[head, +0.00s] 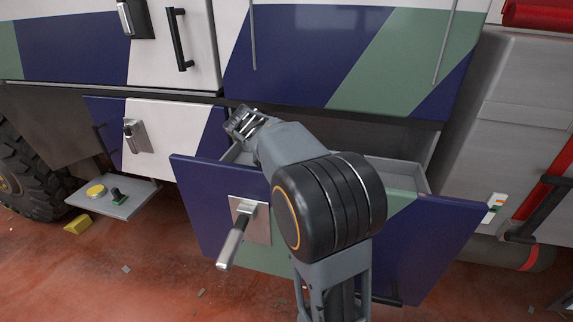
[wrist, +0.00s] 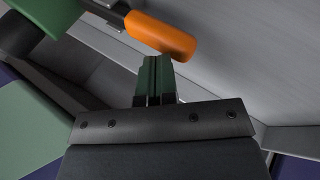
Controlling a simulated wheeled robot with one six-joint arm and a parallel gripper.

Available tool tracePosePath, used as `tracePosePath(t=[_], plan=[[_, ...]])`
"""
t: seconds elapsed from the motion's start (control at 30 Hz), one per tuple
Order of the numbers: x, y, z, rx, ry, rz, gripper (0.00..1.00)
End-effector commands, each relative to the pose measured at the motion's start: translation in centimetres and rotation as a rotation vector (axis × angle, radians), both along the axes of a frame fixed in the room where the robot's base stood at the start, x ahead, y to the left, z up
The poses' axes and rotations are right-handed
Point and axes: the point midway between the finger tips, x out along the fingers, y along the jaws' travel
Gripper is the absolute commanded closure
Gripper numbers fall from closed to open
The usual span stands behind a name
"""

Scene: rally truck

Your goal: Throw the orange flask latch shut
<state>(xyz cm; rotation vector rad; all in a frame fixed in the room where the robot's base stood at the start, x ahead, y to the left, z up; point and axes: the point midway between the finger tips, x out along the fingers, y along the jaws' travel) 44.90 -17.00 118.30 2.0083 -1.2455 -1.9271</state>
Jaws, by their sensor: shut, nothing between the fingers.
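An orange rounded handle (wrist: 162,36), which looks like the orange latch, shows at the top of the wrist view. It joins a dark piece at its left end and lies slanted over a grey metal surface. My gripper (wrist: 153,62) is shut and empty, with its dark green fingertips just below the orange handle in the picture. I cannot tell whether they touch it. In the head view my gripper (head: 244,123) is over the back left of an open drawer. No orange latch shows in the head view, and my arm covers much of the drawer's inside.
The open drawer's striped front (head: 215,205) carries a projecting lever handle (head: 234,240). The truck's side panels (head: 305,60) stand close behind and above. A green block (wrist: 38,22) is at the upper left of the wrist view. A small step with a yellow button (head: 95,190) is at left.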

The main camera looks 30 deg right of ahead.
Motion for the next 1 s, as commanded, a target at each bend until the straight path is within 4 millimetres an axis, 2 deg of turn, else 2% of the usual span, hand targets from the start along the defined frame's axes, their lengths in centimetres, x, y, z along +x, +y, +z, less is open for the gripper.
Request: tracePosePath(t=[0.8, 1.0], plan=[[0.2, 0.4, -1.3, 0.010, 0.005, 0.002, 1.00], [0.3, 1.0, -0.2, 0.010, 0.004, 0.002, 1.00]])
